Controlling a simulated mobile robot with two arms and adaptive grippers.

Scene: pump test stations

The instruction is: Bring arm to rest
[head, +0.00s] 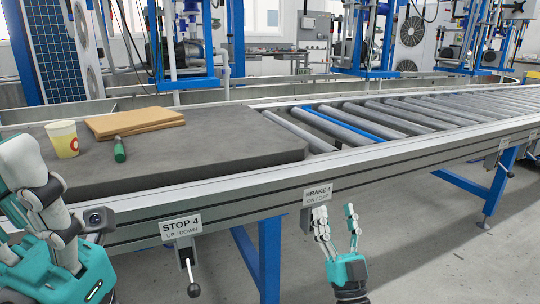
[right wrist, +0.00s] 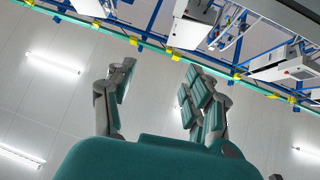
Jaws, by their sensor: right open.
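My right gripper (head: 336,222) is in the lower middle of the head view, fingers pointing up. It is in front of the conveyor's near rail, just below the BRAKE 4 sign (head: 318,194). Its fingers are apart with nothing between them. In the right wrist view the open fingers (right wrist: 160,78) point at the ceiling and overhead frames. My left arm and gripper (head: 58,225) fill the lower left corner of the head view, close to the rail. Its fingers overlap, so I cannot tell whether they are open.
A dark platform (head: 230,150) carries a yellow cup (head: 63,139), brown folders (head: 135,123) and a green-handled tool (head: 119,150). A STOP 4 sign (head: 181,226) and lever (head: 189,272) are on the rail. Rollers (head: 430,115) run right. Blue legs (head: 270,258) stand below; floor shows at lower right.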

